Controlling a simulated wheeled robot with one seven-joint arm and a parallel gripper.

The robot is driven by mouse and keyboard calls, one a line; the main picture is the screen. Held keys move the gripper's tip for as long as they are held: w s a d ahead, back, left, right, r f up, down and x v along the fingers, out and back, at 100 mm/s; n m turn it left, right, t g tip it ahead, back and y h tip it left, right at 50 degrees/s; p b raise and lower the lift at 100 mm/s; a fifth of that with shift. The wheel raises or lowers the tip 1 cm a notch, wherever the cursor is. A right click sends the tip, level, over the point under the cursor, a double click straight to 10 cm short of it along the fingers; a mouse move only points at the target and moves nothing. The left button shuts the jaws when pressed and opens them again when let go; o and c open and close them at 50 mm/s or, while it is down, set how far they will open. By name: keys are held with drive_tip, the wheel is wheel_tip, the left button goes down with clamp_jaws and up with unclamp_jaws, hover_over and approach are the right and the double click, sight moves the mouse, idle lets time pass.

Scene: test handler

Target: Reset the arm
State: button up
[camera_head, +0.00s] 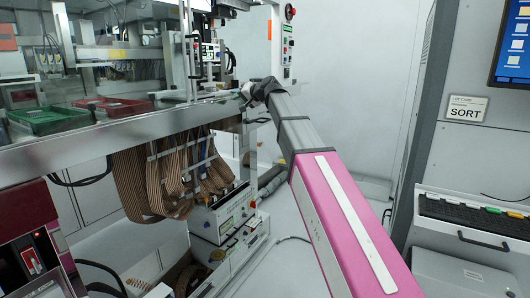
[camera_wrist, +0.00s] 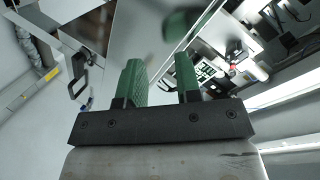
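My gripper (camera_wrist: 160,64) shows in the wrist view with two green fingers standing apart on a dark bar. It is open, and nothing is held between the fingers. In the head view my arm reaches forward from the bottom right to the front edge of the machine's metal deck (camera_head: 110,138). The dark end of the arm is beside that edge; the fingers cannot be made out there.
A green tray (camera_head: 48,121) and a red tray (camera_head: 115,107) sit on the deck at left. Brown ribbon cables (camera_head: 165,180) hang beneath it. A control panel (camera_head: 284,45) stands behind the arm's end. A cabinet with a SORT label (camera_head: 465,108) is at right. Floor shows between.

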drive_tip(key=s+d+f+g+h, duration=0.1)
drive_tip(key=s+d+f+h, duration=0.3)
drive_tip(key=f, duration=0.7)
drive_tip(key=s+d+f+g, duration=0.15)
drive_tip(key=d+f, duration=0.35)
drive_tip(key=f, duration=0.6)
drive_tip(key=s+d+f+g+h, duration=0.1)
drive_tip(key=s+d+f+h, duration=0.3)
drive_tip(key=f, duration=0.7)
drive_tip(key=s+d+f+g+h, duration=0.1)
drive_tip(key=s+d+f+g, duration=0.1)
drive_tip(key=s+d+f, duration=0.6)
drive_tip(key=s+d+f+g+h, duration=0.2)
drive_tip(key=s+d+f, duration=0.6)
drive_tip(key=s+f, duration=0.6)
drive_tip(key=shift+s+d+f+g, duration=0.2)
drive_tip(key=shift+d+f+g, duration=0.15)
drive_tip(key=shift+f+g, duration=0.35)
